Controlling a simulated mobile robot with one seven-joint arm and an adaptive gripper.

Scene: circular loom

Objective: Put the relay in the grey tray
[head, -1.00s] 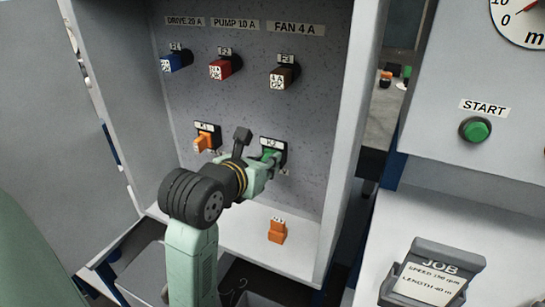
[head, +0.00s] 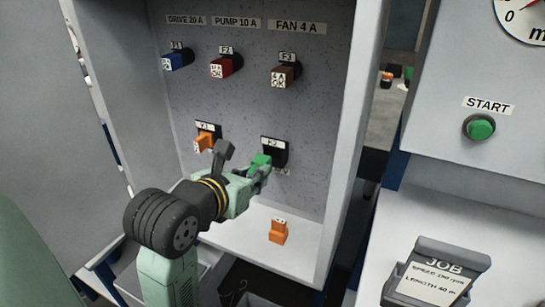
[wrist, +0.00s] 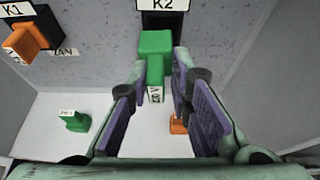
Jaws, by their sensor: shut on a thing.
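A green relay (head: 260,161) is held between the fingertips of my gripper (head: 257,172), just in front of the K2 socket (head: 275,151). In the wrist view the green relay (wrist: 155,45) sits between both fingers of my gripper (wrist: 158,72), with a white label on its lower part. The dark K2 socket (wrist: 162,22) shows behind it and looks empty. A grey tray (head: 126,284) shows partly below the cabinet at the lower left. My arm hides much of it.
An orange relay (head: 204,142) sits in K1. Another orange relay (head: 278,231) stands on the cabinet floor, and a second green one (wrist: 75,121) stands there too. Blue, red and brown fuses line the upper panel. A dark bin (head: 235,280) lies below the cabinet.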

